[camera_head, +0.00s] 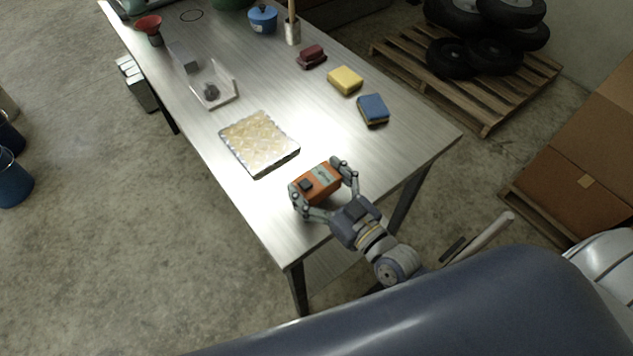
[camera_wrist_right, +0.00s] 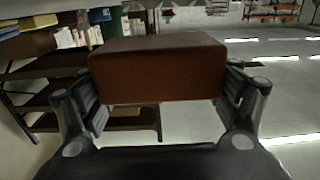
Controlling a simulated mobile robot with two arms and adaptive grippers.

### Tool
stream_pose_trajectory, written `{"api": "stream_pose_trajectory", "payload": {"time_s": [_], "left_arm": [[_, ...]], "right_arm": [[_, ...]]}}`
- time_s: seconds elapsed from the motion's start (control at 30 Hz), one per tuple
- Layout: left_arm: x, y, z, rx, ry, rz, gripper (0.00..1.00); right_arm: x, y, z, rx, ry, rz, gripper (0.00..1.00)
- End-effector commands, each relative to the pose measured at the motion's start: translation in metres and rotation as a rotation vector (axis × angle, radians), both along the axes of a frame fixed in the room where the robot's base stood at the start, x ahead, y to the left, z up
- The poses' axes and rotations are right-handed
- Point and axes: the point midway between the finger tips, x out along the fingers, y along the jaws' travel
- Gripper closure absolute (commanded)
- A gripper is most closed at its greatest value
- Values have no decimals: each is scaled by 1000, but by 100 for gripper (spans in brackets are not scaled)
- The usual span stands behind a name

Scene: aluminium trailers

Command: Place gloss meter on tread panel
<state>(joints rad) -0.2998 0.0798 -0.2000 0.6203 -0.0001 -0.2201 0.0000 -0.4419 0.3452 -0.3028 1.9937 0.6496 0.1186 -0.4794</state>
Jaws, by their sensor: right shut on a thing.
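The gloss meter (camera_head: 318,183) is an orange box with a dark patch on top. My right gripper (camera_head: 324,181) is shut on it, one finger at each end, near the table's front edge. In the right wrist view the gloss meter (camera_wrist_right: 158,72) fills the space between the two fingers of the gripper (camera_wrist_right: 160,88). The tread panel (camera_head: 260,143) is a square plate with a pale raised pattern, lying flat on the table, up and left of the gloss meter and apart from it. I cannot tell whether the gloss meter touches the table. My left gripper is not in view.
On the metal table (camera_head: 395,145) are a blue sponge (camera_head: 373,109), a yellow sponge (camera_head: 345,80), a dark red block (camera_head: 311,56) and a clear tray (camera_head: 213,92). A blue pot (camera_head: 263,19) and red funnel (camera_head: 149,26) stand farther back.

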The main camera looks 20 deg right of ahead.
Motion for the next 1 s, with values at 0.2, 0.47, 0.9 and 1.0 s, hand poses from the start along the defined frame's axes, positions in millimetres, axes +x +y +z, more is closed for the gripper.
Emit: {"api": "stream_pose_trajectory", "payload": {"time_s": [0.2, 0.47, 0.9, 1.0], "left_arm": [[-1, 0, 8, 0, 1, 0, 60], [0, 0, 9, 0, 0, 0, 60], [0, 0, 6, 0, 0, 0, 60], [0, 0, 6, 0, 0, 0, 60]], "right_arm": [[8, -3, -22, -2, -1, 0, 52], [8, -3, -30, 0, -4, -1, 52], [7, -2, -34, -1, -3, -1, 0], [7, -2, -34, -2, -2, -1, 0]]}}
